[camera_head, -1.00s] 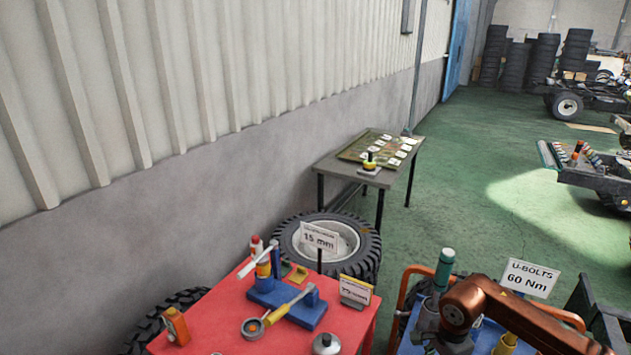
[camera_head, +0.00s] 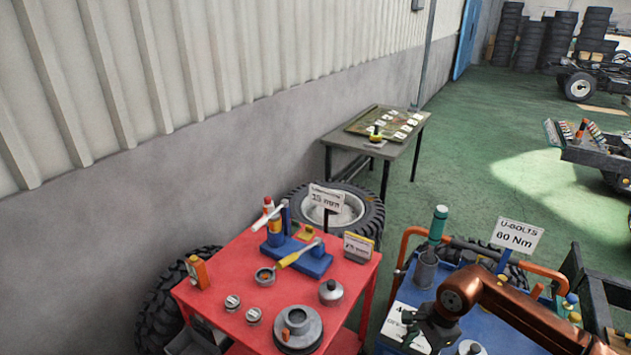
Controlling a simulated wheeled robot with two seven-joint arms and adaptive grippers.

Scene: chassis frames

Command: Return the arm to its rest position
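My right arm (camera_head: 505,308), copper-coloured, comes in from the lower right. Its dark gripper (camera_head: 412,328) is over the blue cart (camera_head: 476,285), above a white sheet (camera_head: 393,322). The fingers are small and dark, so I cannot tell whether they are open or shut, and no held object can be made out. My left arm and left gripper are not in view.
A red cart (camera_head: 225,268) to the left carries tools, cans and a blue block (camera_head: 305,262). A green-topped bottle (camera_head: 438,225), a grey cup (camera_head: 426,268) and a "U-BOLTS 60 Nm" sign (camera_head: 517,235) stand near the arm. Green floor lies beyond.

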